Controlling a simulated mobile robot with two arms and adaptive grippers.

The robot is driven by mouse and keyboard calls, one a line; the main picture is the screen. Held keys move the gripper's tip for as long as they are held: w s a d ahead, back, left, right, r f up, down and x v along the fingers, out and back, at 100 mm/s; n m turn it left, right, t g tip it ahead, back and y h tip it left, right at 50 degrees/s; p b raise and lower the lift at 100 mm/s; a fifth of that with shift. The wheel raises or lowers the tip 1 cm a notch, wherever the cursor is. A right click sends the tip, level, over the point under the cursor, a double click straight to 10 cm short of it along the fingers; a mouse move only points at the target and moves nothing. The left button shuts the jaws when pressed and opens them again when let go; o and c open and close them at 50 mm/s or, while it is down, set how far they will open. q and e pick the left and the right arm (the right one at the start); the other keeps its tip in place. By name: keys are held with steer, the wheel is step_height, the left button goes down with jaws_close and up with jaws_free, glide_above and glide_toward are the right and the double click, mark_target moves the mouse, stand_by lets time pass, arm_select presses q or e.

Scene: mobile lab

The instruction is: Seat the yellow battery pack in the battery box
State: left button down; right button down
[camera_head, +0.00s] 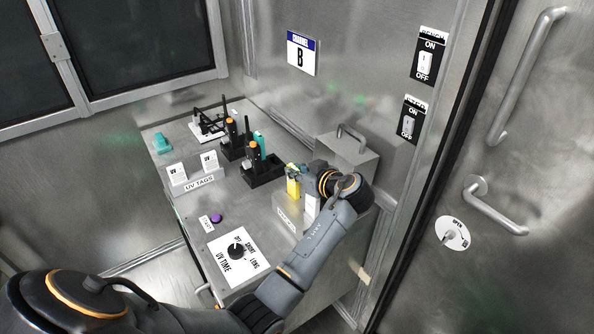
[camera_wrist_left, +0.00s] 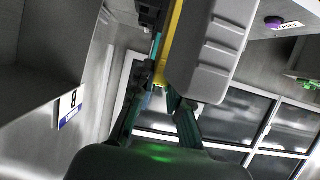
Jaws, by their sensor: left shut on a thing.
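The yellow battery pack (camera_head: 293,188) is held upright by my left gripper (camera_head: 299,173), above the right part of the bench. In the left wrist view it shows as a thin yellow strip (camera_wrist_left: 171,45) between the two fingers, which are shut on it. A low grey box (camera_head: 287,213) with a front label I cannot read stands just below the pack, with a white block (camera_head: 311,206) at its right. I cannot tell whether the pack touches this box, nor whether this is the battery box. My right gripper is not in view.
A grey case with a handle (camera_head: 348,152) stands behind my gripper. Black holders with radios (camera_head: 262,170) are to the left, beside the UV TAGS box (camera_head: 196,181). A purple button (camera_head: 216,218) and a UV TIME dial (camera_head: 236,250) are at the front. Walls enclose the bench.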

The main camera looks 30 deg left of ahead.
arm_select(q)
steer(key=shift+f+b, duration=0.55)
steer(key=shift+f, duration=0.15)
steer(key=c, duration=1.2)
jaws_free()
steer(key=v, duration=0.7)
steer(key=shift+s+d+r, duration=0.1)
steer(key=shift+s+d, duration=0.05)
steer(key=shift+d, duration=0.1)
